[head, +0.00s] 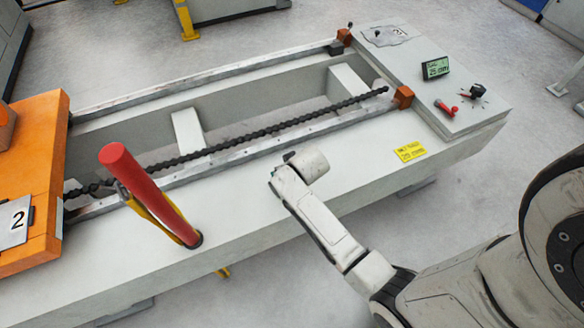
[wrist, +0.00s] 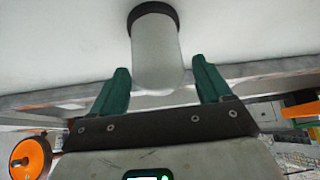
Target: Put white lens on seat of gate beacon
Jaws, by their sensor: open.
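The white lens (wrist: 155,45) is a frosted, rounded cylinder with a dark collar at its upper end in the wrist view. The collar lies against a pale surface. My gripper (wrist: 160,74) is open, its two green fingers on either side of the lens's rounded end, with a gap on each side. In the head view my arm reaches over the front edge of the pale bench, and I cannot make out the lens or the fingers there. I cannot identify the gate beacon or its seat with certainty in either view.
A red cylinder (head: 148,193) with a yellow part beside it leans over the bench (head: 110,268) at left. An orange block (head: 38,180) marked 2 is at far left. A control panel (head: 450,75) is at right.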

